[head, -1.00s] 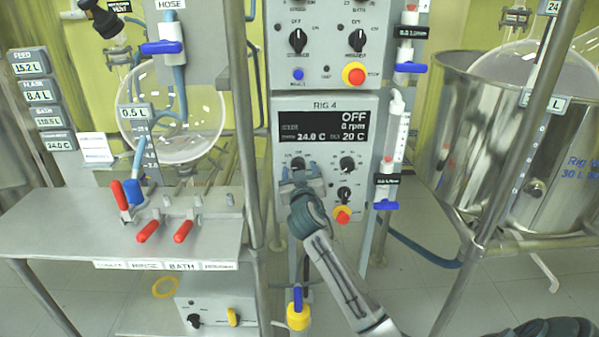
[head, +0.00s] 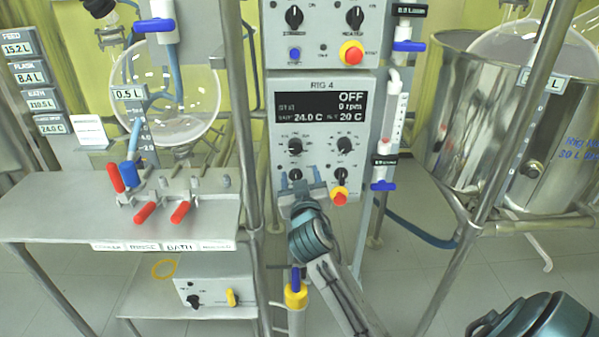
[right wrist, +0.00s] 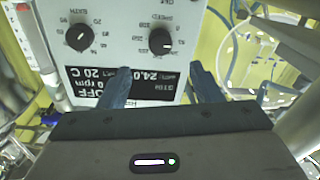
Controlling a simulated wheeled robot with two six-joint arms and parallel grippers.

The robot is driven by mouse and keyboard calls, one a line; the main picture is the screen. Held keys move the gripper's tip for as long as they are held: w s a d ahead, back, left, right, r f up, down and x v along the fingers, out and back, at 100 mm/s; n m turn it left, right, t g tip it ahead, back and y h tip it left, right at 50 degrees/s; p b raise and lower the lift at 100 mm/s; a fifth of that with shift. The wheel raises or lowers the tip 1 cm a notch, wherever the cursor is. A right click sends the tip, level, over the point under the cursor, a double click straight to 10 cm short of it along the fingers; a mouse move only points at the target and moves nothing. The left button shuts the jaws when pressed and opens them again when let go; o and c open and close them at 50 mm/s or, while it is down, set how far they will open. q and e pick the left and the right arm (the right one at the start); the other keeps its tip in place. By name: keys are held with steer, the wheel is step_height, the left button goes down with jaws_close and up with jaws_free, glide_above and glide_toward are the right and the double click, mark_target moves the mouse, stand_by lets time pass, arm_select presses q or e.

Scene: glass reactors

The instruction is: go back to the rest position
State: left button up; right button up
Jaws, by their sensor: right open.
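My right gripper (head: 301,182) is open and empty. Its two blue fingers stand apart in front of the lower left of the Rig 4 panel (head: 276,130), just below a black knob (head: 295,175). In the right wrist view the open fingers (right wrist: 159,75) show with the panel (right wrist: 118,30) upside down beyond them and nothing between them. The panel display (head: 322,107) reads OFF, 0 rpm, 24.0 C and 20 C. My left gripper is not in view.
A steel bench (head: 60,213) with red-handled valves stands at left, before a round glass vessel (head: 195,85). A large steel vessel (head: 475,120) stands at right. Metal posts (head: 243,120) flank the panel. A yellow-collared blue valve (head: 296,292) is close beside my right arm.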

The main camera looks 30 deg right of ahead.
stand_by(0.4)
